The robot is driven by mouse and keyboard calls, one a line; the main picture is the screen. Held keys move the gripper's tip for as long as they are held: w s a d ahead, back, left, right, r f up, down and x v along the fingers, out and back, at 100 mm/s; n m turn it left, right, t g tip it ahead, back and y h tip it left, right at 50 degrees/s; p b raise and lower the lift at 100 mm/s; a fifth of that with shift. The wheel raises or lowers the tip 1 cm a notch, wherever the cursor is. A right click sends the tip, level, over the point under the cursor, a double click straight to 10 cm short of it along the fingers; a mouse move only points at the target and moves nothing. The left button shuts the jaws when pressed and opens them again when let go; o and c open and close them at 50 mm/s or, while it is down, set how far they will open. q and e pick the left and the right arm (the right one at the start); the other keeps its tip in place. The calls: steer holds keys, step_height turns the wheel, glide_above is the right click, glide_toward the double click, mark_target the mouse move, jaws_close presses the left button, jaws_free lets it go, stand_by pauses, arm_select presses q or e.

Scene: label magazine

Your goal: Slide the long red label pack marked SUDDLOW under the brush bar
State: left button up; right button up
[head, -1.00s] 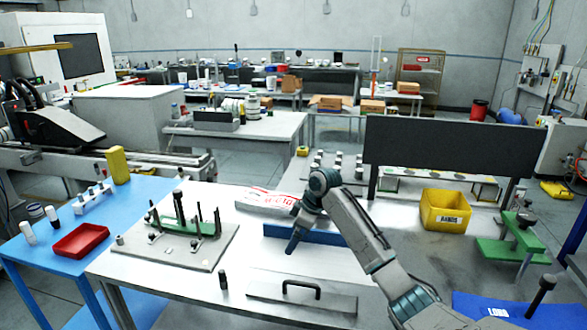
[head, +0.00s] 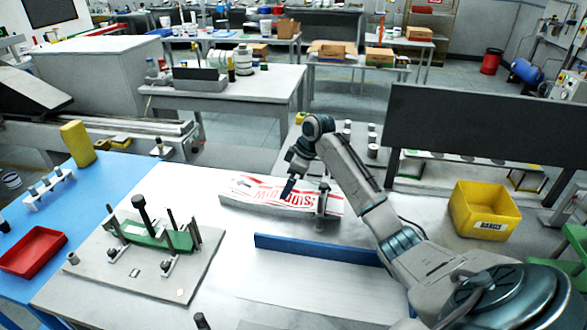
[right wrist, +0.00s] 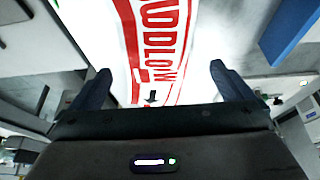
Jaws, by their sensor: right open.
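The long label pack (head: 262,191), white with red print, lies on the light table in the head view. My right gripper (head: 289,190) is over the pack in the head view. In the right wrist view its open fingers (right wrist: 158,82) stand on either side of the pack's near end, with nothing gripped. A grey plate (head: 95,275) carries posts and a green bar (head: 155,234) with a black knob; I cannot tell which part is the brush bar. My left gripper is out of view.
A blue strip (head: 310,249) edges a pale plate in front of the pack. A dark upright panel (head: 480,125) and a yellow bin (head: 484,212) stand to the right. A red tray (head: 32,250) is on the blue table. Table between pack and post plate is clear.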

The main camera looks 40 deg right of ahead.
steer(key=p+x, duration=0.1)
steer(key=x, duration=0.6)
steer(key=shift+p, duration=0.4)
steer(key=shift+w+a+f, duration=0.1)
steer(key=shift+f, duration=0.45)
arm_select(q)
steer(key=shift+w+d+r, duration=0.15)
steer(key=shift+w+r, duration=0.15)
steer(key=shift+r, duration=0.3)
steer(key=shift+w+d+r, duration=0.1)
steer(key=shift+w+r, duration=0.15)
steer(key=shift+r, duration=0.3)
arm_select(e)
steer(key=shift+c, duration=1.1)
steer(key=c, duration=1)
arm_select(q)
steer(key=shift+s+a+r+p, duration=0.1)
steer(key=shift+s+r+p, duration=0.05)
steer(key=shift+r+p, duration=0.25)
arm_select(e)
steer(key=shift+w, duration=0.1)
